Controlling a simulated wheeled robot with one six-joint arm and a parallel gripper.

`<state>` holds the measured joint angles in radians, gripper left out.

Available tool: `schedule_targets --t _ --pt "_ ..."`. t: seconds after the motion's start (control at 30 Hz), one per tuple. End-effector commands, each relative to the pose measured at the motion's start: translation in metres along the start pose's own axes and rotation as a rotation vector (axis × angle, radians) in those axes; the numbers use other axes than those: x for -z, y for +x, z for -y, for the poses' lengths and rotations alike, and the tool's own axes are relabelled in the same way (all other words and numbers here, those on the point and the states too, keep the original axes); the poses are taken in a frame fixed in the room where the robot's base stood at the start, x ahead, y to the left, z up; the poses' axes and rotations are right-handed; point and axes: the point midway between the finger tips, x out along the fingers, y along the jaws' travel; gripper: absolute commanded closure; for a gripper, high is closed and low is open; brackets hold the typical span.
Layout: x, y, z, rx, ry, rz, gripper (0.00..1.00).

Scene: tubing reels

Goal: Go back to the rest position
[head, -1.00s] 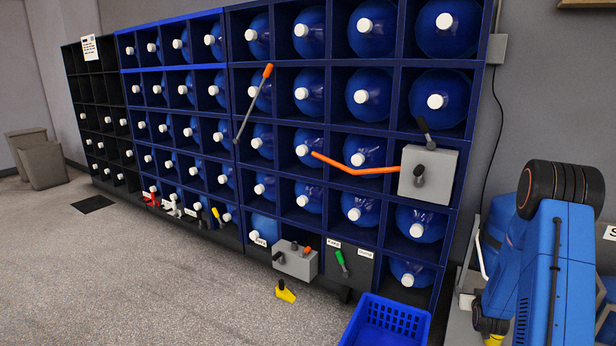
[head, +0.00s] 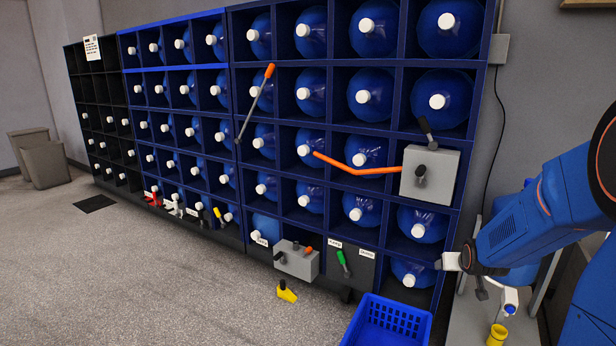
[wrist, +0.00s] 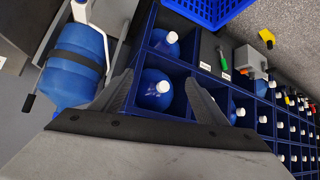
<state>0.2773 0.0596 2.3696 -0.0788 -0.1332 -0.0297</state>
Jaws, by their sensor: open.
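My gripper (wrist: 159,76) shows in the wrist view with its two dark fingers spread apart and nothing between them. It faces the rack of blue bottles (wrist: 156,90), with one bottle seen between the fingers. In the head view my blue arm reaches in from the right edge, in front of the rack's right end. A small pale end part shows at its tip, but the fingers cannot be made out there. No held object is visible.
A dark blue rack (head: 389,128) of capped bottles fills the wall. Grey lever boxes (head: 429,173) (head: 297,260) jut from it. A blue basket (head: 386,322) and yellow pedal (head: 287,292) stand before it. A strapped blue bottle (wrist: 75,67) is beside the rack.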

Motion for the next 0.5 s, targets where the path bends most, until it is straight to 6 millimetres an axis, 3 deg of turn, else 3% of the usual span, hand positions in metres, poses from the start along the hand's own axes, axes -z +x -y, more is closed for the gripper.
schedule_targets --t 0.23,0.5 --pt "-0.009 -0.074 0.028 0.031 -0.019 0.069 0.33" --pt "-0.036 -0.152 0.052 0.066 -0.038 0.153 0.33"
